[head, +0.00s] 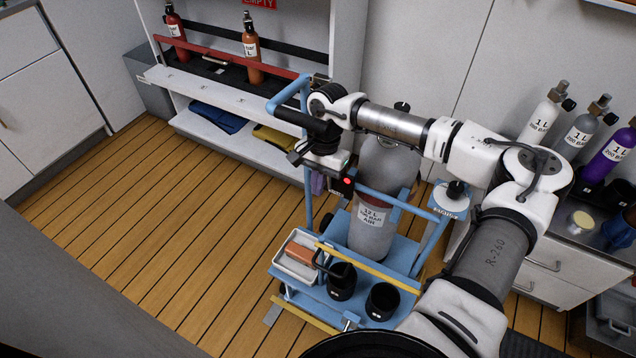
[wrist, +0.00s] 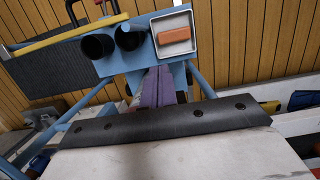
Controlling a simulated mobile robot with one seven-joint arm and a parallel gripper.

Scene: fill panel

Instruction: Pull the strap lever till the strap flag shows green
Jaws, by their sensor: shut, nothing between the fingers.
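The grey cylinder (head: 371,238), labelled 12 L, stands upright on the blue trolley (head: 405,252). A blue bar (head: 398,201) crosses in front of it. I cannot clearly pick out the strap lever or the strap flag. A small red spot (head: 347,181) shows on a dark part beside my wrist; I cannot tell whether it belongs to the trolley or to me. My gripper (head: 318,184) is in front of and left of the cylinder, pointing down, partly hidden by my wrist. In the wrist view, its purple fingers (wrist: 158,75) are together and empty, above the trolley.
The trolley carries a white tray (wrist: 166,47) with an orange block (wrist: 174,24), and black cups (head: 382,301). A yellow bar (head: 368,266) crosses it. A rack (head: 235,88) with bottles stands behind left; more bottles (head: 545,118) stand right. Wooden floor at left is clear.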

